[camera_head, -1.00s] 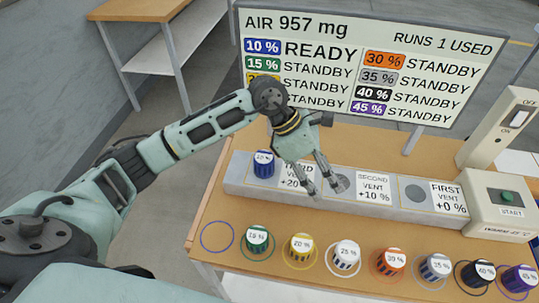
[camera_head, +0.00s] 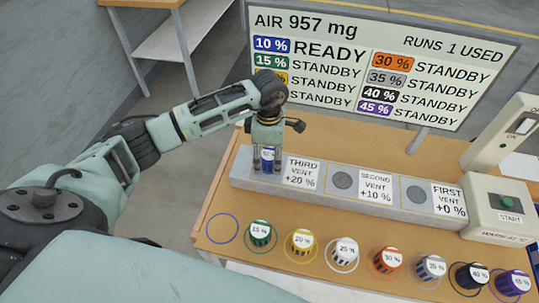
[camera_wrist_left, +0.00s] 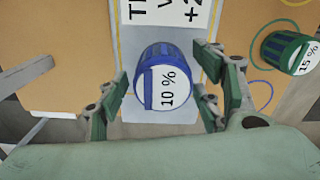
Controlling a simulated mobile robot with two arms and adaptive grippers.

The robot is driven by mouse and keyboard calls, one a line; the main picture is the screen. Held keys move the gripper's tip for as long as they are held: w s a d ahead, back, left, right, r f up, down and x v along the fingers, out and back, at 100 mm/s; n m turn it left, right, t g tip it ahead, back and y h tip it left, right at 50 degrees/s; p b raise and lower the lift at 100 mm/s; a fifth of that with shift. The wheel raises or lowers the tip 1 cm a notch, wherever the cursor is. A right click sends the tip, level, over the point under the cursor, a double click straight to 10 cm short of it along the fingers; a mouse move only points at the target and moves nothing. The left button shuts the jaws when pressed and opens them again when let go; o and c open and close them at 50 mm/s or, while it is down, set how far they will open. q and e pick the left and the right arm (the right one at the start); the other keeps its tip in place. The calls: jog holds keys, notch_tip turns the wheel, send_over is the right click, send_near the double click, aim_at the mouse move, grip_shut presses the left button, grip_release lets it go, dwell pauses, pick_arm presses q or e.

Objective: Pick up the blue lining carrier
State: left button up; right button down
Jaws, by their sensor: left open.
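The blue lining carrier (camera_head: 267,158), with a white top marked 10 %, stands at the left end of the grey vent block (camera_head: 330,203), beside the THIRD VENT +20 % label. In the left wrist view the blue carrier (camera_wrist_left: 165,85) stands between the fingers. My left gripper (camera_head: 266,166) points down over it. The fingers of the left gripper (camera_wrist_left: 163,103) are open on both sides of the carrier, with gaps showing. My right gripper is not in view.
A row of carriers stands in coloured rings along the table front, from green 15 % (camera_head: 260,232) to purple 45 % (camera_head: 512,284). The blue ring (camera_head: 222,229) is empty. A press box with a START button (camera_head: 506,202) is at right. A display board (camera_head: 380,65) stands behind.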

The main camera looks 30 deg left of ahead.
pick_arm(q)
jog(key=shift+f, duration=0.2)
jog(key=shift+c, duration=0.2)
jog(key=c, duration=1.1)
jog(key=shift+c, duration=0.4)
jog(key=shift+r, duration=0.15)
